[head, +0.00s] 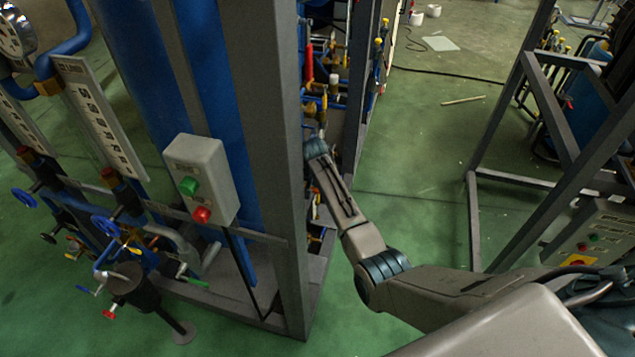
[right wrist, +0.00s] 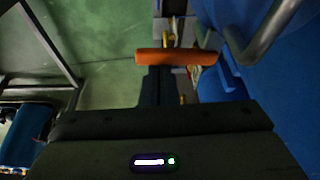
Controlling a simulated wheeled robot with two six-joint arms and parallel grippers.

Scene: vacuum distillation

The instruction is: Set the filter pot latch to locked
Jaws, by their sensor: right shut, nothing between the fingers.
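My right arm reaches in from the right in the head view, and its wrist (head: 318,149) is beside the grey upright. The jaws are hard to make out there among the valves. In the right wrist view my right gripper (right wrist: 158,76) is shut and holds nothing. An orange bar (right wrist: 176,57) lies crosswise just beyond its fingertips; I cannot tell whether they touch. I cannot tell whether this bar is the filter pot latch. A dark pot (head: 132,286) with small coloured handles stands at lower left in the head view, far from my right gripper. My left gripper is not in view.
A grey upright (head: 255,120) and blue columns (head: 150,90) stand left of my arm. A grey box (head: 200,180) has green and red buttons. Blue pipework (right wrist: 270,80) fills the wrist view's right side. Green floor (head: 425,160) is open to the right, before another frame (head: 472,220).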

